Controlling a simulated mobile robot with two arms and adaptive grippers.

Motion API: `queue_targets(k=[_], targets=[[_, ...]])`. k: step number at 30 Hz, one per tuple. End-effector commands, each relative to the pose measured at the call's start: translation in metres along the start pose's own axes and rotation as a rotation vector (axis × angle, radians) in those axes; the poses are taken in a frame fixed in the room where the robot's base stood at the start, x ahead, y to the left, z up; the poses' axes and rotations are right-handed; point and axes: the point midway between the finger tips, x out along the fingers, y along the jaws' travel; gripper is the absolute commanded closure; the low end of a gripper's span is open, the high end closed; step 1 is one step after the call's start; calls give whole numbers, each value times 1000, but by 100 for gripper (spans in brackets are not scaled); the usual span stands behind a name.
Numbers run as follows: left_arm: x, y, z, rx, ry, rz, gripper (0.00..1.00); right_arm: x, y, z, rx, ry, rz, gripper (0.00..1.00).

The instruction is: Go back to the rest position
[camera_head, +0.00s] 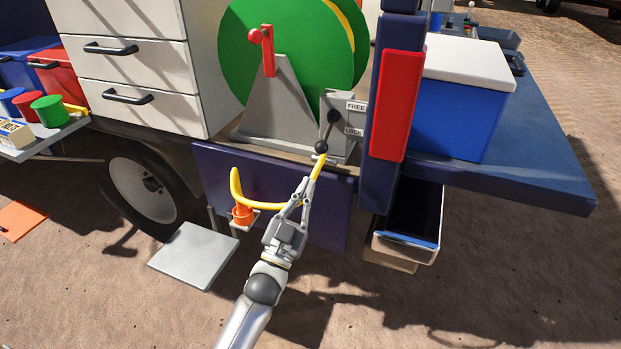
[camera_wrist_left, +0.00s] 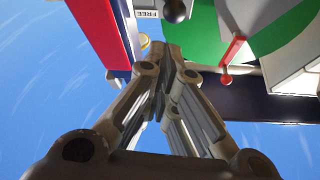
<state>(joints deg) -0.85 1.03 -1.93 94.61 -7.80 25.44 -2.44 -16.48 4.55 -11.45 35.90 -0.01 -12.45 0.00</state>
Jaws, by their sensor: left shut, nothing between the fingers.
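My left gripper (camera_head: 306,188) is shut and empty, its arm reaching up from the bottom of the head view. Its fingertips overlap a curved yellow bar (camera_head: 262,204) in the picture; I cannot tell whether they touch it. In the left wrist view my left gripper (camera_wrist_left: 166,50) also shows with its fingers together. Above the tips is a lever with black knobs (camera_head: 333,117), beside a plate (camera_head: 355,118) labelled FREE and LOCK. A black knob (camera_wrist_left: 174,10) shows ahead of the fingers in the wrist view. My right gripper is not in view.
The green wheel (camera_head: 262,45) on its grey stand is behind the lever. A dark blue post with a red pad (camera_head: 397,105) stands close right. A blue box with white lid (camera_head: 460,100) is farther right. Below left are an orange cup (camera_head: 243,214) and a grey step (camera_head: 194,255).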

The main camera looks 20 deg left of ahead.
Motion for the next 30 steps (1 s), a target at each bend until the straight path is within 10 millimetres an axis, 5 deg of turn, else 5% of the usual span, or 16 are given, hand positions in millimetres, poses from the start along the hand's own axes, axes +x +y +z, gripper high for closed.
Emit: queue_targets(k=[19, 25, 30], targets=[[-8, 3, 13, -4, -31, 6, 100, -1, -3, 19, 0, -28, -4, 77], [-58, 27, 101, -36, -287, 54, 100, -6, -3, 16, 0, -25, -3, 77], [-147, 55, 194, -68, -603, 110, 100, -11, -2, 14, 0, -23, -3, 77]])
